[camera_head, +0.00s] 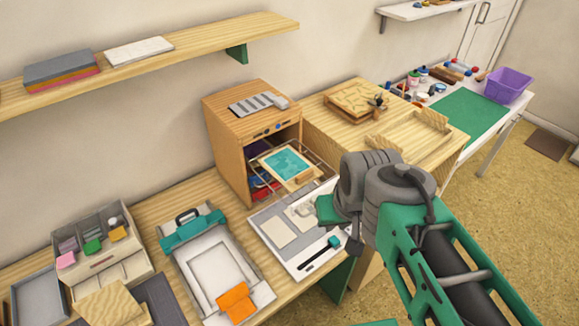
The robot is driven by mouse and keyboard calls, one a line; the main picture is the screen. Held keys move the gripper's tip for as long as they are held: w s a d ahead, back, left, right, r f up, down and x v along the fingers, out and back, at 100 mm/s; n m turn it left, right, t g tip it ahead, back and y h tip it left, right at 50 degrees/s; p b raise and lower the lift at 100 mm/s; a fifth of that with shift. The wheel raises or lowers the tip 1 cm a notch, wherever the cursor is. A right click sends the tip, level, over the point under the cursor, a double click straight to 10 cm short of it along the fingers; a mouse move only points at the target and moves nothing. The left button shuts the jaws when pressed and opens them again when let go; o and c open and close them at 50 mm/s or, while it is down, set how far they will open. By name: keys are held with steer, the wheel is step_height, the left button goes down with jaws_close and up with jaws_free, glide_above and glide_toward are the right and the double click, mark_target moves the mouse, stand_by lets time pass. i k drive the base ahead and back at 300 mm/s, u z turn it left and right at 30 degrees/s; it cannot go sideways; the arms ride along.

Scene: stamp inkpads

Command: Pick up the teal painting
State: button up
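The teal painting (285,161) is a small teal sheet with a pale border. It lies on a light wooden board or drawer that sticks out of the front of a wooden cabinet (226,145). My gripper (338,226) is to the right of and below the painting in the picture, apart from it, above the right end of the white tray. A green part and a dark part show at its end. The grey wrist hides much of it, so I cannot tell whether the fingers are open or shut.
A white tray (296,262) with pale cards and a dark brush-like tool lies before the cabinet. A teal-clamped press (206,262) stands left of it. A wooden block table (400,135) is on the right. A shelf (190,44) hangs above.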

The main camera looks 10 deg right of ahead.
mark_target(291, 168)
steer(key=u, duration=1.05)
steer(key=k, duration=0.15)
steer(key=u, duration=0.95)
steer(key=i, duration=0.2)
steer(key=u, duration=1.45)
steer(key=k, duration=0.8)
steer(key=z, duration=0.95)
steer(key=i, duration=0.5)
